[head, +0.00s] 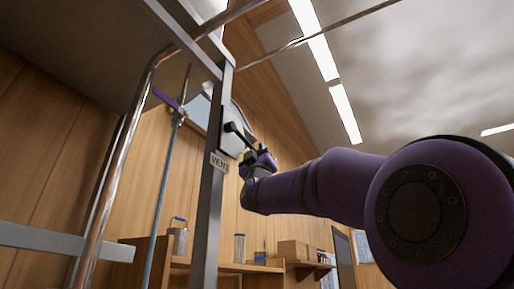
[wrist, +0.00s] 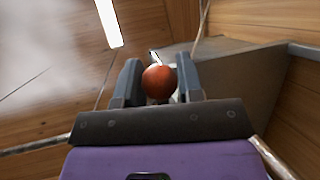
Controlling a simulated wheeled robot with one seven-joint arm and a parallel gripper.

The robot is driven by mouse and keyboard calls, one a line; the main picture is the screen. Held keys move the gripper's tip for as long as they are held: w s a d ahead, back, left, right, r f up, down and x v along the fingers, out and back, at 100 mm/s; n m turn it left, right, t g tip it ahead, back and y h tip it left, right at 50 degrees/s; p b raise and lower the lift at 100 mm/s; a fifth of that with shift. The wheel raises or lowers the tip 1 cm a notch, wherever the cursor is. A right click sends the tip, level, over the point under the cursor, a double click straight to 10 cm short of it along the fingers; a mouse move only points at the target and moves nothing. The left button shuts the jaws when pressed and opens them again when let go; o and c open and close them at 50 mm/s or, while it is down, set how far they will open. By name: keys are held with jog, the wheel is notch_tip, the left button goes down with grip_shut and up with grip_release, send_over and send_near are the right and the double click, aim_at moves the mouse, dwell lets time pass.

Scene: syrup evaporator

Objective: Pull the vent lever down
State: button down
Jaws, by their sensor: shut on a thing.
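The vent lever is a dark bar (head: 237,131) on a pale plate fixed to the grey metal post, above a label reading VENT (head: 219,162). In the wrist view its round red-orange knob (wrist: 158,83) sits between the two fingers. My gripper (head: 262,158) is at the lever's outer end, and it also shows in the wrist view (wrist: 160,88), shut on the knob. In the head view the gripper hides the knob. The lever slants down to the right from the plate toward my gripper.
The upright metal post (head: 209,200) and a copper-coloured pipe (head: 118,160) stand left of my arm. A thin rod with a purple handle (head: 166,98) is behind them. A wooden shelf (head: 240,267) with jars lies below. Open room lies to the upper right.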

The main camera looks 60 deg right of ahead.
jog(key=shift+a+f+m+g, duration=0.2)
jog(key=shift+f+m+g, duration=0.5)
jog(key=shift+m+g, duration=0.35)
jog(key=shift+a+f+m+g, duration=0.15)
jog(key=shift+f+m+g, duration=0.55)
jog(key=shift+g, duration=0.5)
jog(key=shift+a+f+m+g, duration=0.2)
jog(key=shift+f+m+g, duration=0.45)
jog(key=shift+m+g, duration=0.4)
jog(key=c, duration=0.8)
grip_release()
jog(key=v, duration=1.1)
jog(key=shift+w+d, duration=0.1)
